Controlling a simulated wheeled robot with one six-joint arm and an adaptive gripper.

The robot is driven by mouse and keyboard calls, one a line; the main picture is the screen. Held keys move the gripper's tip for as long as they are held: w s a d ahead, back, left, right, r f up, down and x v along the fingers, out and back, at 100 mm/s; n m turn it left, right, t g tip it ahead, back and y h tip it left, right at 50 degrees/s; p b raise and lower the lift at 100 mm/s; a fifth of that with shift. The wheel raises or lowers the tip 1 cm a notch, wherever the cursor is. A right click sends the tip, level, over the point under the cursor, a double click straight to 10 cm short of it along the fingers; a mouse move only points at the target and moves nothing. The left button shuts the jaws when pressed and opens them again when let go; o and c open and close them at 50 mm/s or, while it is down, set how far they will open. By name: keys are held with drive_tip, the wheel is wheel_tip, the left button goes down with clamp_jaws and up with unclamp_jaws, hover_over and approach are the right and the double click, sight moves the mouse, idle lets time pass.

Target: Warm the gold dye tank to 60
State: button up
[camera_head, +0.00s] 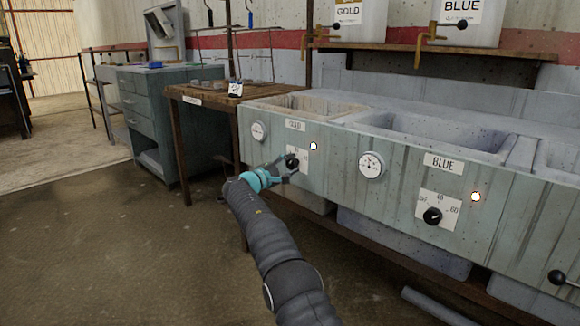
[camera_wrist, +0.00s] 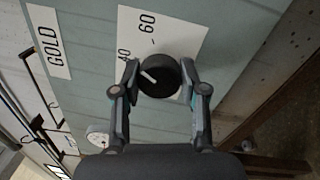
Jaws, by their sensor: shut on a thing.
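The knob's white pointer faces left in the wrist view, short of the 60 mark. My gripper (camera_head: 284,168) is at the panel, with its two fingers shut on the knob's sides. It partly hides the plate in the head view.
A gold-side gauge (camera_head: 258,131) and a lit lamp (camera_head: 313,146) flank the knob. The blue tank's knob (camera_head: 432,216) and gauge (camera_head: 371,165) are to the right. A wooden table (camera_head: 172,120) stands left. Floor in front is open.

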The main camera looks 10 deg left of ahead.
drive_tip(key=m+p, duration=0.1)
drive_tip(key=m, duration=0.5)
drive_tip(key=shift+g, duration=0.3)
drive_tip(key=shift+m, duration=0.3)
drive_tip(key=o, duration=1.1)
drive_tip(key=shift+o, duration=0.2)
drive_tip(key=shift+s+a, duration=0.35)
drive_tip(key=shift+a, duration=0.05)
drive_tip(key=v, duration=1)
drive_tip(key=shift+s+a+f, duration=0.25)
drive_tip(key=shift+s, duration=0.1)
